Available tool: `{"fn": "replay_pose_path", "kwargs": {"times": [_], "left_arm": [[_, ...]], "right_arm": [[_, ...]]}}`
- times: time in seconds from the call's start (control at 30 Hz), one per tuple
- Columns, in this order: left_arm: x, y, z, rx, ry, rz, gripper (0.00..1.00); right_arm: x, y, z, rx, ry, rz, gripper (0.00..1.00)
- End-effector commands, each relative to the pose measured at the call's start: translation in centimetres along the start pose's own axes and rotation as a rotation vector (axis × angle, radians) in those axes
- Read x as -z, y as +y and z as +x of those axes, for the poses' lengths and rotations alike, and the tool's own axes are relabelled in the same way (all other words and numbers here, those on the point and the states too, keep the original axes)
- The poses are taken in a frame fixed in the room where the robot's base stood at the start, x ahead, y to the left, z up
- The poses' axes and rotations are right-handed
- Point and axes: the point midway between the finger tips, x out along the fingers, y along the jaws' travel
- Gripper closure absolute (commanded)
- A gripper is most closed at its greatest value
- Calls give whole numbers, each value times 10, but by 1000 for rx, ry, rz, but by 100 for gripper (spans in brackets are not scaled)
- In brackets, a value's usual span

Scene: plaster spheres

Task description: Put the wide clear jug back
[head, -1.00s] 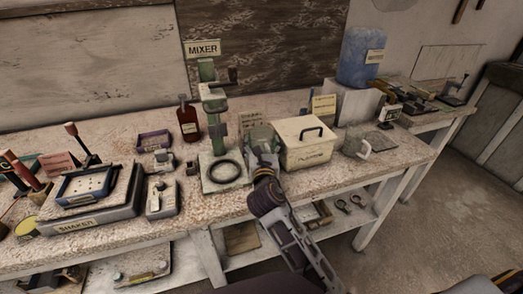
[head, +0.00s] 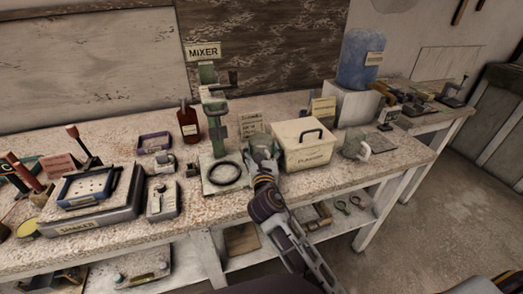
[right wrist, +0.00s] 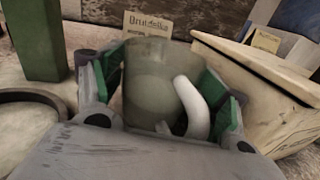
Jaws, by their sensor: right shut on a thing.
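My right gripper (head: 264,154) is between the mixer and the plaster box. In the right wrist view its green-padded fingers (right wrist: 160,98) are shut around a clear greyish jug (right wrist: 150,75) with a white curved handle (right wrist: 190,105). The jug is upright; its lower part is hidden by the gripper. In the head view it is mostly hidden among the fingers, and I cannot tell whether its base touches the bench. A second clear jug (head: 352,144) with a white handle stands on the bench right of the box. My left gripper is not in view.
The green mixer (head: 216,130) with its black ring (head: 224,173) stands close on the left. The cream plaster box (head: 302,152) is close on the right. A labelled card (head: 250,122) stands behind the gripper. The bench (head: 110,135) has free room at the back left.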

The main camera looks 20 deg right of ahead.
Motion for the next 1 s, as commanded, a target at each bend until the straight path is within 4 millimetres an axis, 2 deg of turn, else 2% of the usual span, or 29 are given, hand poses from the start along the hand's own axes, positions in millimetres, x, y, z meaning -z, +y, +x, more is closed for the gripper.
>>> {"fn": "replay_pose_path", "kwargs": {"times": [0.2,0.47,0.5,0.6,0.67,1.0], "left_arm": [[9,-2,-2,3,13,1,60],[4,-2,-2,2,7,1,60],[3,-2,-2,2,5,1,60],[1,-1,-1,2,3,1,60],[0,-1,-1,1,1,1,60],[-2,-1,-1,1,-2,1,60]], "right_arm": [[-1,0,0,0,-2,0,68],[3,0,0,0,-1,1,68],[4,0,0,0,1,1,23],[4,0,0,0,1,1,10],[4,0,0,0,1,1,5],[3,-1,0,2,0,0,5]]}}
